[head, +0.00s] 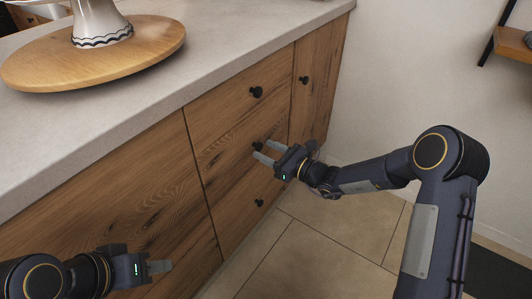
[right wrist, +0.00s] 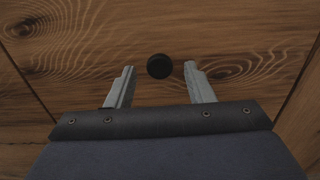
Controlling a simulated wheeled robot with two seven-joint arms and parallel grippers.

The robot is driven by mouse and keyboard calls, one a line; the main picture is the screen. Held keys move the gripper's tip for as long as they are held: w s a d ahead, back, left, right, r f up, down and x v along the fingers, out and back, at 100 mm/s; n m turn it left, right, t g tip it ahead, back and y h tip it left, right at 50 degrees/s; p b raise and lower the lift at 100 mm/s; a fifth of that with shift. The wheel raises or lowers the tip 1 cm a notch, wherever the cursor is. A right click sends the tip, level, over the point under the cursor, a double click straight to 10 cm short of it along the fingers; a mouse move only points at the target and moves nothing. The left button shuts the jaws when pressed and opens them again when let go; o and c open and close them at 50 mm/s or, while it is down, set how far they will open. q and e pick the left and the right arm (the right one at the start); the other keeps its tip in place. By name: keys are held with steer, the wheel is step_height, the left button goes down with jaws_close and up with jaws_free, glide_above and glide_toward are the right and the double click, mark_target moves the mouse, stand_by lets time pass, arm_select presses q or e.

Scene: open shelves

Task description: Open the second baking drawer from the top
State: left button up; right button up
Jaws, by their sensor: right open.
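The drawer column in the wooden counter front has three round black knobs, one above the other. The second drawer from the top (head: 225,163) looks closed, flush with the front around it. Its black knob (head: 257,146) is partly hidden by my right gripper (head: 265,151). My right gripper is open, with its fingers pointing at this drawer front. In the right wrist view, the knob (right wrist: 159,66) shows between and just beyond the parted fingertips (right wrist: 160,70), with no contact visible. My left gripper (head: 160,267) is low at the left, near the counter front, holding nothing visible; its finger gap cannot be made out.
The top drawer knob (head: 256,92) and bottom drawer knob (head: 259,203) are above and below. A narrow panel with its own knob (head: 303,80) is at the right. A round wooden board (head: 130,60) lies on the countertop (head: 225,60). The tiled floor (head: 290,250) in front is clear.

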steer(key=shift+w+a, duration=0.25)
steer(key=shift+a, duration=0.15)
steer(key=shift+c, duration=0.5)
jaws_close()
steer(key=shift+d, duration=0.1)
steer(key=p+v, duration=0.6)
steer(key=v, duration=2.9)
steer(key=shift+s, duration=0.15)
steer(key=shift+o, duration=0.5)
jaws_free()
steer(key=shift+r, duration=0.1)
steer(key=shift+d, duration=0.1)
